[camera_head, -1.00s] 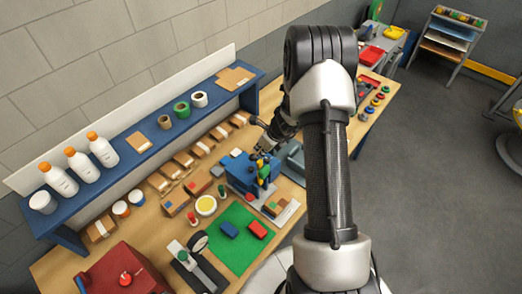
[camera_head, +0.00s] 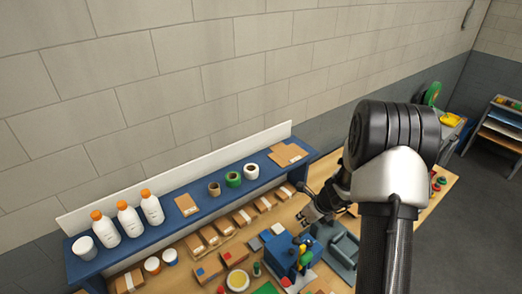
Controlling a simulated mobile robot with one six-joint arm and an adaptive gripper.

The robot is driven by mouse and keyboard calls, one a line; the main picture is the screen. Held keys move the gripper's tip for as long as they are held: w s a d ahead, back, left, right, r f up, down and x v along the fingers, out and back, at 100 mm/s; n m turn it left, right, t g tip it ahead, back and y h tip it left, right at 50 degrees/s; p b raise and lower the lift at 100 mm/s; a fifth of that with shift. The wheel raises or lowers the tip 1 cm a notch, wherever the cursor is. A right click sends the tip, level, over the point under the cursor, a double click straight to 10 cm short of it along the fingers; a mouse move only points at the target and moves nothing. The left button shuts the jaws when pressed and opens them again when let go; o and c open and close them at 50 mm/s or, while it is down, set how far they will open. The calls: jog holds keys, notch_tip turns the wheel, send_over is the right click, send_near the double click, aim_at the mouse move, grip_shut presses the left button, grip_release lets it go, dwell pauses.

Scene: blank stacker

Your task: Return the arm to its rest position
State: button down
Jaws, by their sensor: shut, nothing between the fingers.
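My arm rises at the right, with its thick black elbow joint high in the picture and its forearm running down and left. My gripper (camera_head: 309,216) is small in this view, above the back part of the workbench near the blue machine (camera_head: 286,254). Its fingers are shut with nothing visible between them. The gap between gripper and bench cannot be judged here.
A blue shelf (camera_head: 160,226) along the wall holds white bottles with orange caps (camera_head: 130,219), tape rolls (camera_head: 233,179) and cardboard. Small boxes (camera_head: 209,236) line the bench beneath it. A grey device (camera_head: 340,250) stands right of the blue machine. Grey floor lies open at far right.

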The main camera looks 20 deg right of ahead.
jog(key=s+a+r+n+y+b, duration=0.1)
jog(key=s+a+r+n+b, duration=0.25)
jog(key=a+n+b, duration=0.5)
jog(key=s+a+r+n+b, duration=0.2)
jog(key=s+a+n+b, duration=0.3)
jog(key=a+n+b, duration=0.3)
jog(key=s+f+n+h+b, duration=0.1)
jog(key=s+f+n+b, duration=0.3)
jog(key=s+n+b, duration=0.3)
jog(key=s+f+n+h+b, duration=0.1)
jog(key=s+f+n+b, duration=0.4)
jog(key=s+n+b, duration=0.3)
jog(key=s+b, duration=0.1)
jog(key=s, duration=0.3)
jog(key=shift+s+a+h, duration=0.2)
jog(key=shift+s+h, duration=0.05)
jog(key=shift+h, duration=0.15)
jog(key=shift+n, duration=0.25)
